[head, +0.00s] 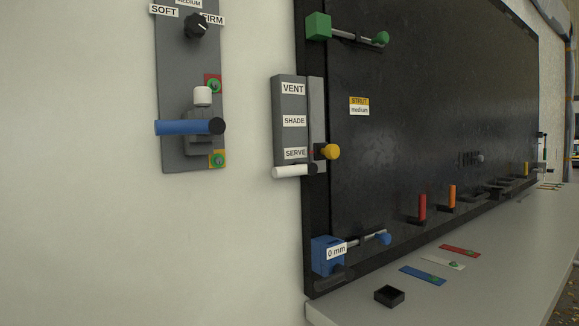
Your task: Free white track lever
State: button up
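The white track lever (290,171) sticks out to the left at the bottom of a grey track plate (291,105), just under the SERVE label (295,153). Its inner end is dark and meets the track's right-hand strip (317,105). Labels VENT (292,89) and SHADE (294,121) are higher on the plate. A yellow knob (331,151) sits to the right of the lever, a little above it; how it joins the track is hard to see. My gripper is not in view.
Left of the track, a grey panel (172,80) carries a black dial (196,25), a blue lever (180,127) and a white knob (202,95). The black board (430,100) has a green latch (318,26) and a blue latch (325,257). A ledge (450,300) below holds a black tray (389,296).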

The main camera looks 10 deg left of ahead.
aim_at(298, 168)
jog(key=u, duration=0.05)
jog(key=i, duration=0.95)
jog(key=z, duration=0.85)
